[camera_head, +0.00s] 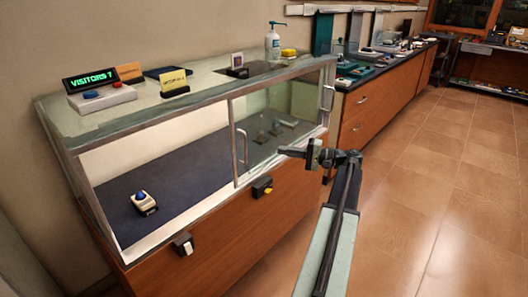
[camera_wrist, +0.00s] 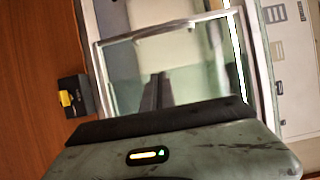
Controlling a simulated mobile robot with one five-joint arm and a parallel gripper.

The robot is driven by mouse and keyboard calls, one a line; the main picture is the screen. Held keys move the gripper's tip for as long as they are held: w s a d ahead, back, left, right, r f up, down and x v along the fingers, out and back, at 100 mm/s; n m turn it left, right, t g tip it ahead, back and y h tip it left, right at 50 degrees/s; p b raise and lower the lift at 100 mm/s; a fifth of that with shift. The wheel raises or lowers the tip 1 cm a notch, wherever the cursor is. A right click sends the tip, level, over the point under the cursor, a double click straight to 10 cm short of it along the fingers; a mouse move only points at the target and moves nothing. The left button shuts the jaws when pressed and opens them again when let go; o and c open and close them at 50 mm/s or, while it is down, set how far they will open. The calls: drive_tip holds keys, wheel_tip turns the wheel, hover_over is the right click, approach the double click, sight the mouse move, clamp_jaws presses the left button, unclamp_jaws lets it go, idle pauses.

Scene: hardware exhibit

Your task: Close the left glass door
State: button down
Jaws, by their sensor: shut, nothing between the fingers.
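The glass display case (camera_head: 110,131) has its left half uncovered, with the dark shelf inside exposed. A framed glass door (camera_head: 236,125), with an upright handle (camera_head: 242,146) at its left edge, stands over the right half; it looks like the left door slid right. Another handle (camera_head: 329,98) shows at the right end. I cannot tell the overlapping panes apart. My gripper (camera_head: 284,151) is shut and empty, in front of the case's lower right part, pointing left. I cannot tell whether it touches the glass. The wrist view shows the framed glass (camera_wrist: 120,75) close up, turned sideways.
Two small black locks or boxes (camera_head: 262,187) (camera_head: 183,244) sit on the wooden front. A small white and blue item (camera_head: 144,202) lies inside on the left. A visitor sign (camera_head: 90,78) and a pump bottle (camera_head: 273,42) stand on top. The tiled floor (camera_head: 450,180) at right is clear.

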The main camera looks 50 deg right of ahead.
approach(240, 150)
drive_tip(key=w, duration=0.1)
drive_tip(key=w+d, duration=0.1)
drive_tip(key=w, duration=0.1)
drive_tip(key=w+d, duration=0.1)
drive_tip(key=shift+w+d, duration=0.15)
drive_tip(key=shift+w, duration=0.05)
drive_tip(key=a, duration=0.3)
drive_tip(key=shift+s, duration=0.25)
drive_tip(key=shift+a, duration=0.5)
